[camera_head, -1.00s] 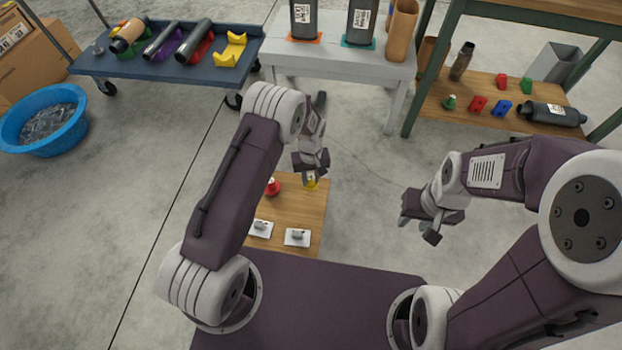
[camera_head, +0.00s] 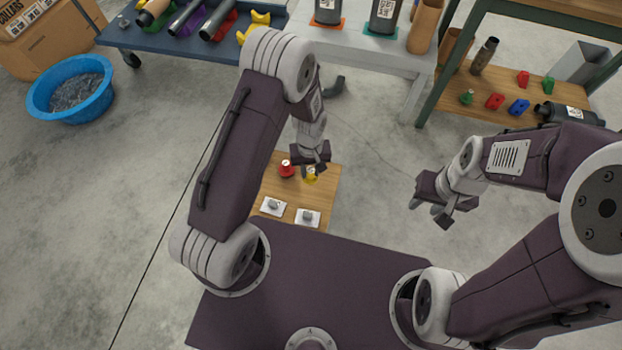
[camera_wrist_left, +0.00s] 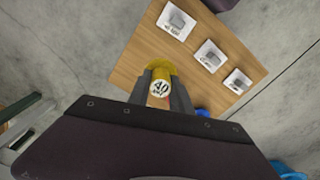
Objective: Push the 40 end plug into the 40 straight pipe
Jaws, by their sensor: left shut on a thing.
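The 40 end plug is yellow with a white top label reading 40, seen in the left wrist view (camera_wrist_left: 160,89) and in the head view (camera_head: 311,176). My left gripper (camera_wrist_left: 160,97) is shut on it, one finger on each side. In the head view this gripper (camera_head: 310,168) is over the small wooden table; whether the plug touches the table is unclear. My right gripper (camera_head: 430,205) is open and empty, right of the table. Two dark pipes (camera_head: 182,22) lie in cradles on the blue cart; I cannot tell which pipe is the 40 straight pipe.
The wooden table (camera_head: 328,190) also holds a red plug (camera_head: 287,168) and white plates (camera_head: 308,217) with small grey parts. A blue part (camera_wrist_left: 201,112) shows in the wrist view. The blue cart (camera_head: 125,36), grey table (camera_head: 390,57) and wooden shelf (camera_head: 450,115) stand behind. Open floor lies between.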

